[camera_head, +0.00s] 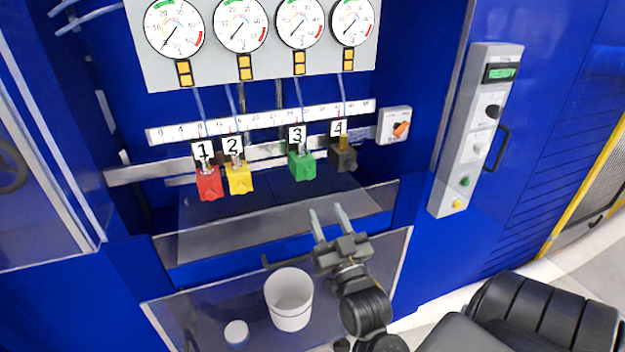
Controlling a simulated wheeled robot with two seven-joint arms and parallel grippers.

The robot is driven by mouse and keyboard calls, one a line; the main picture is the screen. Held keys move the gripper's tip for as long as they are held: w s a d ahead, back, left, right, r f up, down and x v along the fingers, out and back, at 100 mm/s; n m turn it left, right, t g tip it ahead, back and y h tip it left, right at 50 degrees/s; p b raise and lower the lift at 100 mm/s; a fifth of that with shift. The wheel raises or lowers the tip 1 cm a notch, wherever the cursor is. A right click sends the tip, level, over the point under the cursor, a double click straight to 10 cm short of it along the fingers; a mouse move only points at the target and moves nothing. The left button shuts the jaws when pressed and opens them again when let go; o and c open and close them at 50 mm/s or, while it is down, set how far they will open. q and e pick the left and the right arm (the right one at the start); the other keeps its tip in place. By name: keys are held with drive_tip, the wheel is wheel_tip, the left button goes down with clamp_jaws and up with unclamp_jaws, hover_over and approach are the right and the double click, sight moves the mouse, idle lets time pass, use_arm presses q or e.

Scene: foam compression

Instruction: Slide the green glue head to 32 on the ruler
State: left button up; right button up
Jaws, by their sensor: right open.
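The green glue head (302,165), labelled 3, hangs on the metal rail below the white ruler (265,122). A thin tube runs up from it in front of the ruler. The exact ruler number at the head is too small to read surely. My right gripper (329,222) is open and empty. Its two fingers point up toward the rail, in the picture below and right of the green head and apart from it. My left gripper is not in view.
Red (208,184) and yellow (239,178) heads hang left of the green one, a black head (342,157) to its right. A white bucket (289,299) stands below on a clear-fronted ledge. A switch box (395,124) and a control panel (474,135) are at right.

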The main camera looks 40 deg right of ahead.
sight(311, 177)
drive_tip(key=p+x, duration=0.2)
drive_tip(key=x, duration=0.8)
drive_tip(key=shift+p, duration=0.4)
drive_tip(key=shift+c, duration=0.4)
clamp_jaws()
